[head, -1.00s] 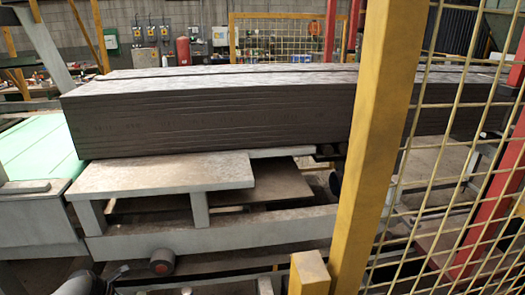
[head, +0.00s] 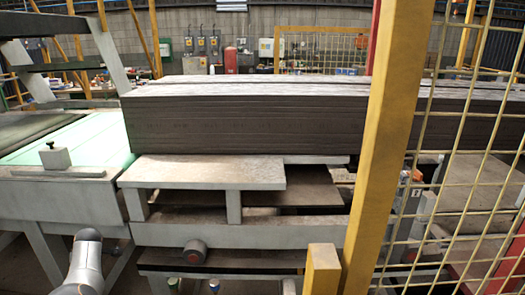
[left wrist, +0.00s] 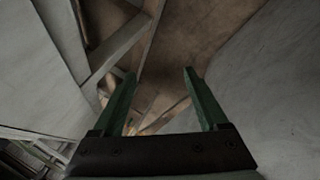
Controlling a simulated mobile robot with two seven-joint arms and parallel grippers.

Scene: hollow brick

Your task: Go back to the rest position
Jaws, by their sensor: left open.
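In the left wrist view my left gripper (left wrist: 155,95) shows two green fingers held apart, with nothing between them. Beyond the fingers are a brown floor and grey metal frame parts. In the head view a grey arm link of mine shows at the bottom left, but neither gripper is visible there. My right gripper is in neither view.
A long dark stack of bricks or slabs (head: 240,125) lies on a grey metal stand (head: 210,172). A pale green conveyor bed (head: 85,145) is at the left. A yellow post (head: 390,130) and mesh fence (head: 455,190) block the right. A short yellow post (head: 322,270) stands in front.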

